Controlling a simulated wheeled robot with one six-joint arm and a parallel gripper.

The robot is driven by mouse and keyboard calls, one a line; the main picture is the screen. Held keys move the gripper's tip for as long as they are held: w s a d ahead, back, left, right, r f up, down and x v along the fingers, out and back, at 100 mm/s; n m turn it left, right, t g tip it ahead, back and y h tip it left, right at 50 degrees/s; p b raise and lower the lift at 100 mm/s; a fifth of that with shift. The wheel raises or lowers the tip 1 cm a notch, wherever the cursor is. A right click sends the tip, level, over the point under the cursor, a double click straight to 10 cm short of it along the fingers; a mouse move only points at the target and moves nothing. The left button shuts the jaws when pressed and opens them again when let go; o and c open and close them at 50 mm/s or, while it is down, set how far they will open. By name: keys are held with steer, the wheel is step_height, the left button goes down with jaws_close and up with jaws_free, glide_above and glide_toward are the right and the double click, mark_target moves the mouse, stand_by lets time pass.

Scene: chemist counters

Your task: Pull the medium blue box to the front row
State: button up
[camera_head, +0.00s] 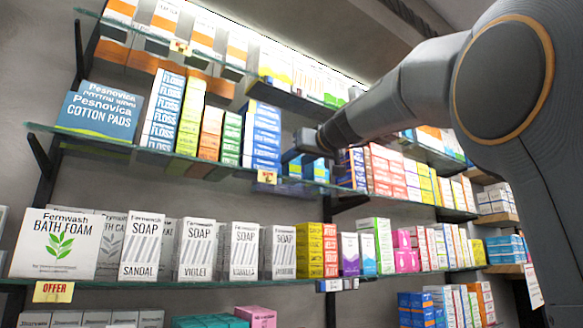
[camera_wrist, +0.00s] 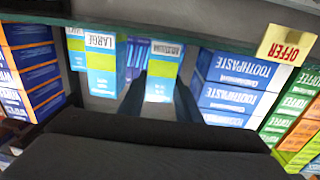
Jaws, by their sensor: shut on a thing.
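The medium box (camera_wrist: 163,72), blue, white and green with an upside-down label that seems to read MEDIUM, is in the middle of the wrist view. My gripper (camera_wrist: 160,97) has one dark finger along each side of it and is shut on it. I cannot tell there which one is held.
A similar box marked LARGE (camera_wrist: 102,68) stands close left in the wrist view. Toothpaste boxes (camera_wrist: 236,84) stand right, with a gap between. Blue and orange boxes (camera_wrist: 30,72) stand far left. An offer tag (camera_wrist: 287,45) hangs on the shelf edge (camera_wrist: 190,37).

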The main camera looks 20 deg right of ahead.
steer(key=shift+s+d, duration=0.2)
steer(key=shift+s, duration=0.3)
steer(key=o, duration=1.1)
steer(key=shift+o, duration=0.2)
steer(key=b+v, duration=0.3)
steer(key=v, duration=0.5)
steer(key=shift+b, duration=0.3)
